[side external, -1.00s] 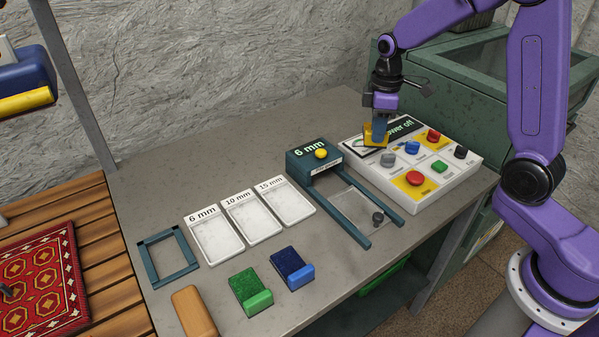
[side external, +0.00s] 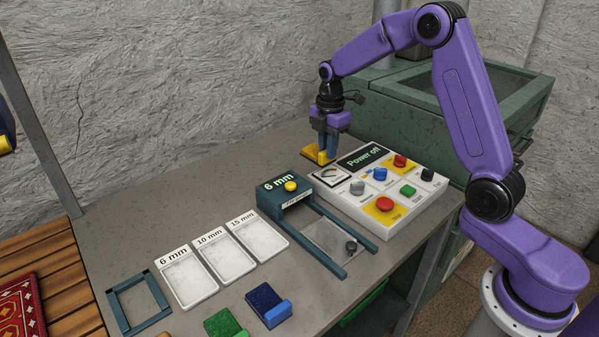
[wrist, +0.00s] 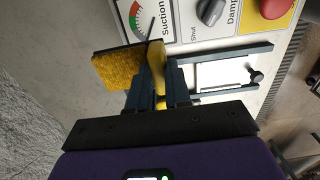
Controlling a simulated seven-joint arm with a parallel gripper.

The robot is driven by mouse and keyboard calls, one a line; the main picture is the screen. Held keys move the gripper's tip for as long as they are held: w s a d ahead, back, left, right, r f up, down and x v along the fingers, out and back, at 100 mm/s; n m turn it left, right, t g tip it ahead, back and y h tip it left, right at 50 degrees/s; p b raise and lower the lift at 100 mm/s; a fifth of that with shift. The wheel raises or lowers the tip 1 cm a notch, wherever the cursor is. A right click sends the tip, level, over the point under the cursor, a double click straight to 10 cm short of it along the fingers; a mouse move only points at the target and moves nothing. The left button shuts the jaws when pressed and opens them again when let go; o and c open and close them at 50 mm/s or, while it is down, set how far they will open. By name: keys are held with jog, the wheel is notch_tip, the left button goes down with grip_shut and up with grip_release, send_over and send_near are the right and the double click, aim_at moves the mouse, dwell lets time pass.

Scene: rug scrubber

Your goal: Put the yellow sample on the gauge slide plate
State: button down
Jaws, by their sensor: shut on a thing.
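The yellow sample (side external: 310,155) is a flat fuzzy pad with a raised yellow grip block. My gripper (side external: 327,158) is shut on that block and holds the sample in the air at the back left corner of the control panel. The wrist view also shows the sample (wrist: 122,70) to the left of the closed fingers (wrist: 160,95).
The control panel (side external: 395,215) reads "Power off" and has several knobs and buttons. Three white trays (side external: 188,278) marked 6, 10 and 15 mm, a teal frame (side external: 140,302), a green sample (side external: 222,325) and a blue sample (side external: 266,303) lie to the left and front.

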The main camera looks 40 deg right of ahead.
aim_at(317, 150)
jog(key=w, duration=0.1)
jog(key=w+f, duration=0.1)
jog(key=w, duration=0.1)
jog(key=w+f, duration=0.1)
jog(key=shift+w+d, duration=0.15)
jog(key=shift+w, duration=0.05)
jog(key=w+f, duration=0.4)
jog(key=f, duration=0.1)
jog(key=shift+w+d+f, duration=0.15)
jog(key=shift+w, duration=0.05)
jog(key=shift+w+f, duration=0.15)
jog(key=shift+f, duration=1.65)
jog(key=c, duration=1.4)
grip_release()
jog(key=shift+f, duration=0.15)
jog(key=shift+o, duration=0.3)
